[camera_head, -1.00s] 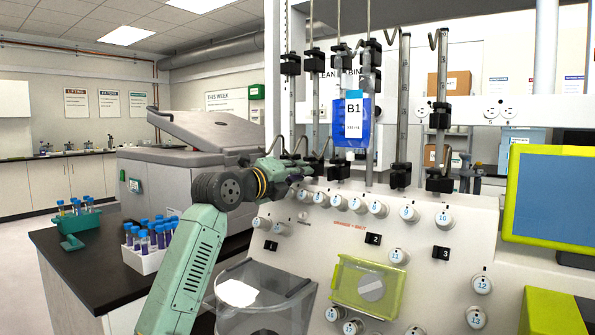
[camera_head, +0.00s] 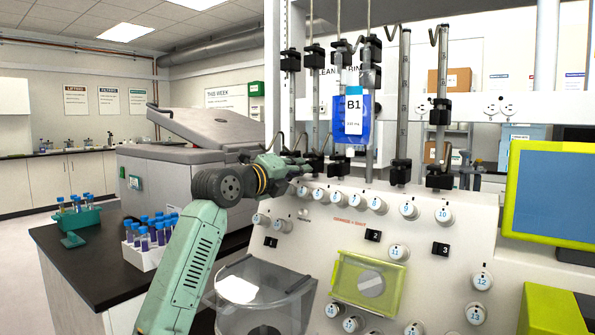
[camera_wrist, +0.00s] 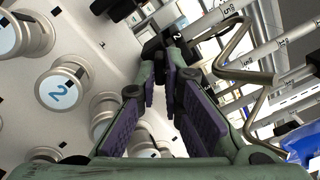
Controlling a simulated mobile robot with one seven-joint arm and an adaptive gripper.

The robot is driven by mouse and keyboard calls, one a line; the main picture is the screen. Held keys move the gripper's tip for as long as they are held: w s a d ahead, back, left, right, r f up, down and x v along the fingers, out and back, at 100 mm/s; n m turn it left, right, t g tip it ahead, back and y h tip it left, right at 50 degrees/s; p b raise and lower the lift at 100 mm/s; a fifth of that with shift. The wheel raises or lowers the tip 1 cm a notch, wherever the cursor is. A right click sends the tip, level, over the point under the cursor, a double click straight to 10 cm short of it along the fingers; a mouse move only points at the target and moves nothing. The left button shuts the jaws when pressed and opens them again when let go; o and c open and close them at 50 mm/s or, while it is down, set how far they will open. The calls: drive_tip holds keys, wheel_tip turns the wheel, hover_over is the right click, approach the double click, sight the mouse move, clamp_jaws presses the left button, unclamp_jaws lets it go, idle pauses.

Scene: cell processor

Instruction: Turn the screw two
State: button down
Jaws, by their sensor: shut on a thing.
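My gripper (camera_wrist: 168,62) has purple pads closed around a small dark part beside a black clamp (camera_wrist: 158,44), which I take to be its screw. The pads hide most of that part, so I cannot read its turn. In the head view, my gripper (camera_head: 302,168) reaches from the left to the black clamps low on the metal rods, just above the row of white knobs. The black clamp (camera_head: 315,163) there is partly covered by it.
A blue B1 bag (camera_head: 352,118) hangs on the rods right of my gripper. A bent metal hook (camera_wrist: 245,75) is close to the right finger. A clear bin (camera_head: 270,300) is below my arm. Tube racks (camera_head: 145,257) stand on the bench at left.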

drive_tip(key=m+b, duration=0.1)
drive_tip(key=m, duration=0.4)
drive_tip(key=shift+m, duration=0.4)
drive_tip(key=m+b, duration=0.1)
drive_tip(key=m, duration=0.4)
drive_tip(key=shift+m, duration=0.3)
drive_tip(key=c, duration=2)
unclamp_jaws()
drive_tip(key=shift+s+a, duration=0.1)
